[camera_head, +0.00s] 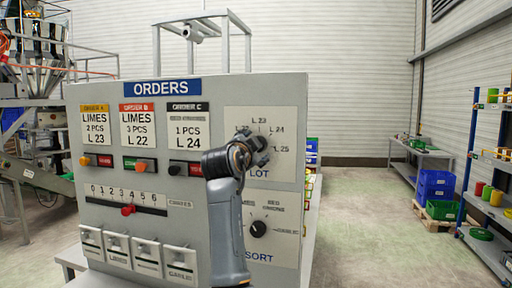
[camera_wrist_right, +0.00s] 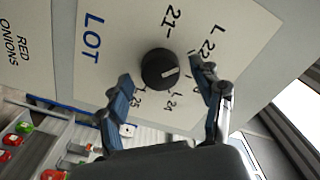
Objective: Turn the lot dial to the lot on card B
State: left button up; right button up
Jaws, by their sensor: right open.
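Card B (camera_head: 137,127), with a red header, reads LIMES, 3 PCS, L 22. The lot dial is a round black knob (camera_wrist_right: 160,68) with a white mark, on a pale LOT plate (camera_wrist_right: 107,62). In the wrist view the mark points right, roughly towards a label partly hidden by a finger. Labels 21, L 22, L 24 and L 25 ring the knob. My right gripper (camera_wrist_right: 164,85) is open, its fingers on either side of the knob; contact cannot be told. In the head view the right gripper (camera_head: 262,152) hides the knob. My left gripper is out of view.
Open floor lies right of the panel, before the shelves.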

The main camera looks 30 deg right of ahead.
jog(key=v, duration=1.1)
